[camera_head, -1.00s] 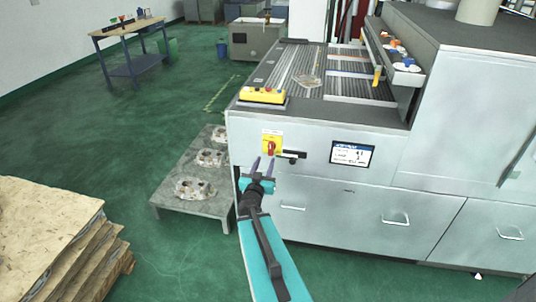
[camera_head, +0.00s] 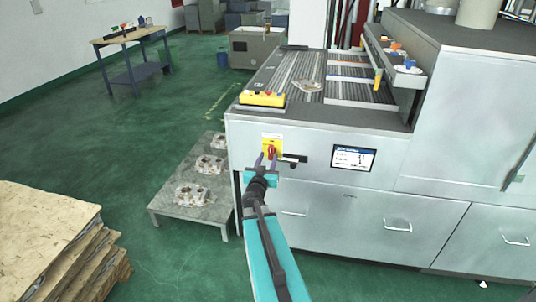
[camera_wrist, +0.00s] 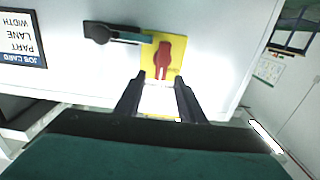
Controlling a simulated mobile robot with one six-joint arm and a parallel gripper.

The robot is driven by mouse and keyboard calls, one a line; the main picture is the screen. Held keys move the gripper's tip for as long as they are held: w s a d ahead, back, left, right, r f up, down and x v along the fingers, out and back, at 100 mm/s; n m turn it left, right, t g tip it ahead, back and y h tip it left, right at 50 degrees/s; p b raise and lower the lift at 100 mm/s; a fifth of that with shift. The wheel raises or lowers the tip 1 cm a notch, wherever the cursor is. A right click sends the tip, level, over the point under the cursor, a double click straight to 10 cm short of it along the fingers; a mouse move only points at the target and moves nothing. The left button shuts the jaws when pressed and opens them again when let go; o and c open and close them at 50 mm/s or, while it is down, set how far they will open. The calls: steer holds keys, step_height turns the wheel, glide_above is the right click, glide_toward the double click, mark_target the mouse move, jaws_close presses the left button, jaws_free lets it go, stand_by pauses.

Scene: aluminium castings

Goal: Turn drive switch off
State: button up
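The drive switch is a red rotary handle (camera_wrist: 162,60) on a yellow plate (camera_wrist: 178,46), fixed to the grey front panel of the machine. In the head view the yellow plate (camera_head: 272,140) sits left of a small screen. My gripper (camera_head: 266,160) points at the switch from just below it. In the wrist view my gripper (camera_wrist: 158,84) has its two dark fingers apart, with nothing between them. The red handle lies just beyond the fingertips, roughly in line with the gap. I cannot tell whether a fingertip touches the plate.
A black handle or lever (camera_wrist: 100,33) sticks out beside the yellow plate. A screen (camera_head: 353,158) is on the panel to the right. A yellow control box (camera_head: 262,99) lies on top of the machine. A low table (camera_head: 187,213) with castings stands left, and stacked boards (camera_head: 50,235) stand nearer.

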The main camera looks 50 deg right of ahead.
mark_target(271, 151)
steer(key=shift+p+x, duration=0.45)
steer(key=shift+x, duration=2)
